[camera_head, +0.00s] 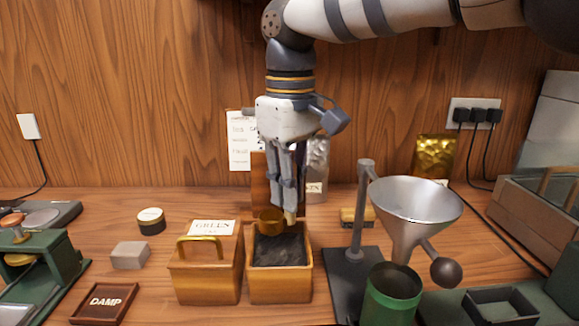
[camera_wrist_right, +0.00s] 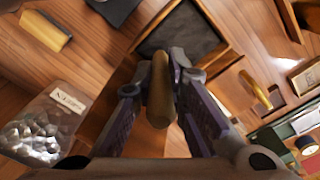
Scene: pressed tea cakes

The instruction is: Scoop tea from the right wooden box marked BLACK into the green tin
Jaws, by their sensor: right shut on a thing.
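My right gripper (camera_head: 287,205) is shut on the wooden handle of a brass scoop (camera_head: 271,221); the handle (camera_wrist_right: 160,90) shows between the fingers in the wrist view. The scoop's cup is at the back of the open right wooden box (camera_head: 280,290), over dark loose tea (camera_head: 280,249). I cannot tell whether the cup touches the tea or holds any. No BLACK marking is readable on this box. The tea also shows in the wrist view (camera_wrist_right: 187,38). The green tin (camera_head: 391,298) stands below a metal funnel (camera_head: 415,208); its contents are hidden. My left gripper is not in view.
A closed wooden box (camera_head: 208,275) labelled GREEN stands left of the open box. The funnel's stand (camera_head: 350,275) is between the open box and the tin. A DAMP tray (camera_head: 103,303) and a grey block (camera_head: 130,255) lie left. A black tray (camera_head: 500,305) is right.

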